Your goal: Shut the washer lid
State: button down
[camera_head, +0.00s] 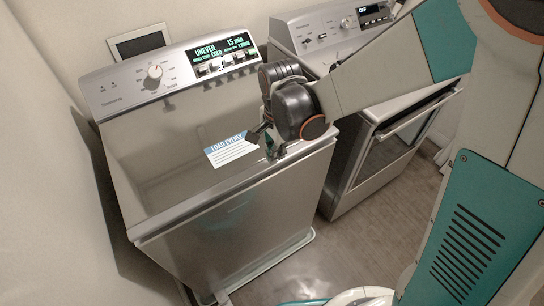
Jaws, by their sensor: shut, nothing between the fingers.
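The washer (225,235) stands at the left, with its control panel (170,72) along the back. Its lid (165,165) lies flat, or nearly flat, over the top, and no opening into the drum shows. A white and blue "LOAD EVENLY" label (230,150) is on top, toward the right. My gripper (266,142) is shut and empty, low over the right part of the lid near its front edge. I cannot tell whether the fingers touch the lid. My wrist hides part of the lid's right side.
A second appliance with a front door and handle (415,110) stands close at the right of the washer. A wall is near on the left. A small framed panel (140,42) is behind the washer. Floor (330,255) is clear in front of the appliances.

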notch_tip(320, 180, up, 11)
jog(key=p, duration=0.7)
jog(key=w+d+r+n+t+b, duration=0.1)
jog(key=w+d+r+t+b, duration=0.15)
jog(key=w+d, duration=0.35)
jog(key=s+d+n+t+b, duration=0.2)
jog(key=s+d+n+b, duration=0.2)
jog(key=s, duration=0.5)
jog(key=s+d+n+t+b, duration=0.2)
jog(key=s+d+n+b, duration=0.2)
jog(key=s+n, duration=0.3)
jog(key=shift+s+d+f+b, duration=0.25)
jog(key=shift+s+d, duration=0.35)
jog(key=shift+s, duration=0.6)
